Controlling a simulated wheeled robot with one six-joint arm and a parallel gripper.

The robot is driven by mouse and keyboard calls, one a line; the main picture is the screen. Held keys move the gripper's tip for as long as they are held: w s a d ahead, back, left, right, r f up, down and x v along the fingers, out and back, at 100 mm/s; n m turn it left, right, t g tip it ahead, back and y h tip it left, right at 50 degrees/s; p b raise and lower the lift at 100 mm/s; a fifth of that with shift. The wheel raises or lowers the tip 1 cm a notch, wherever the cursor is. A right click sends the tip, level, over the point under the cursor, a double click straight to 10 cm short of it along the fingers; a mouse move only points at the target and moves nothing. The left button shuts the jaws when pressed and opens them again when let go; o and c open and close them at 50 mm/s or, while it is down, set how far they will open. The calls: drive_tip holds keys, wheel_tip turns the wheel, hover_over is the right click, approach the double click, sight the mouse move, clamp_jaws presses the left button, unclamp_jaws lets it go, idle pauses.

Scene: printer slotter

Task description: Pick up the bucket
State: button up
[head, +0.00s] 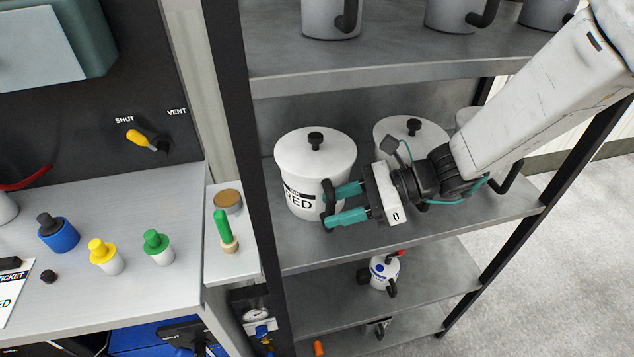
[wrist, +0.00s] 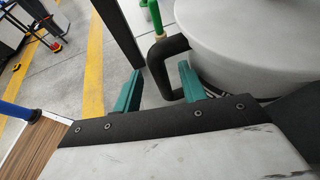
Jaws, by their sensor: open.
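The bucket (head: 303,160) is white with a lid, a black knob and a dark label ending in "ED". It stands upright on the middle shelf, at the left. Its black side handle (head: 327,197) faces my gripper (head: 346,204). My gripper's teal fingers are open, one on either side of the handle. In the wrist view, the handle (wrist: 163,70) shows between the fingertips of my gripper (wrist: 160,82), and the white bucket (wrist: 255,40) fills the upper right. I cannot tell whether the fingers touch the handle.
A second white bucket (head: 398,130) stands behind my gripper on the same shelf (head: 420,227). More containers are on the upper shelf (head: 380,58). A dark shelf post (head: 240,130) rises left of the bucket. A bench (head: 185,290) with coloured bottles is at the left.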

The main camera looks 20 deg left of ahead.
drive_tip(key=shift+x, duration=0.95)
clamp_jaws()
drive_tip(key=shift+w, duration=0.15)
idle(0.5)
